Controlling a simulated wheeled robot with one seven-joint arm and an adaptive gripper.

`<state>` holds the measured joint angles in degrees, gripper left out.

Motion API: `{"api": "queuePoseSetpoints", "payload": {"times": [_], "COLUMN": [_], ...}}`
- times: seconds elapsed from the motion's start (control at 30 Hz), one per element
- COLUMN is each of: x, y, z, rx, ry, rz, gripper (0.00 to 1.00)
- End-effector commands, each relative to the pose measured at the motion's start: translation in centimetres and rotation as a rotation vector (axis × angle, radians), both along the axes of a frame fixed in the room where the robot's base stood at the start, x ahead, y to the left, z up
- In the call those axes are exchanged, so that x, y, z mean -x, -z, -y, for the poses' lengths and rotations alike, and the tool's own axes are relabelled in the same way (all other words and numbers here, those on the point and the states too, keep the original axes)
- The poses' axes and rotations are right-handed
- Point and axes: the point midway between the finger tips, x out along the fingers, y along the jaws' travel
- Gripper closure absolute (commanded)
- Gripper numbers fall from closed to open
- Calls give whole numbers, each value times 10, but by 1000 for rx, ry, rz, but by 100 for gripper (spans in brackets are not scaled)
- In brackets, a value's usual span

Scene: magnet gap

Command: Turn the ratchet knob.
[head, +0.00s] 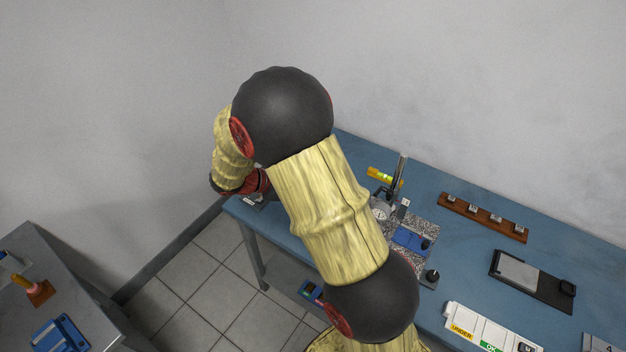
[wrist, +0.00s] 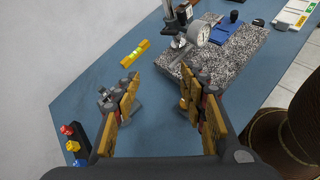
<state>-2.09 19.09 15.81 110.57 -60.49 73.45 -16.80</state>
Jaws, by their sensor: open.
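I cannot make out the ratchet knob in either view. My gripper (wrist: 158,88) shows in the wrist view with its two yellow-padded fingers wide apart. The gauge also shows in the head view (head: 381,211), right of my arm. In the head view my arm hides part of the bench, and I cannot clearly see the gripper there.
On the blue bench (head: 460,262), a yellow level (wrist: 135,53) lies beyond the left finger. A black strip with red, yellow and blue knobs (wrist: 70,144) is at lower left. A wooden block rack (head: 483,217) and a black tray (head: 533,280) are farther right.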

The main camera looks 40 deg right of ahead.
Motion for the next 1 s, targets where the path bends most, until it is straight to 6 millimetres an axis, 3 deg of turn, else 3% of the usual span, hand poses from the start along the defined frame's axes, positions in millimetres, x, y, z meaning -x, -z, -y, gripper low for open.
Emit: {"api": "queuePoseSetpoints", "payload": {"times": [0.27, 0.5, 0.8, 1.0], "x": [-51, -86, -106, -109], "y": [35, 83, 155, 180], "z": [23, 31, 23, 17], "rx": [191, 341, 497, 544], "ry": [-212, -410, -648, -727], "rz": [-282, -501, -719, -777], "gripper": [58, 58, 58, 58]}}
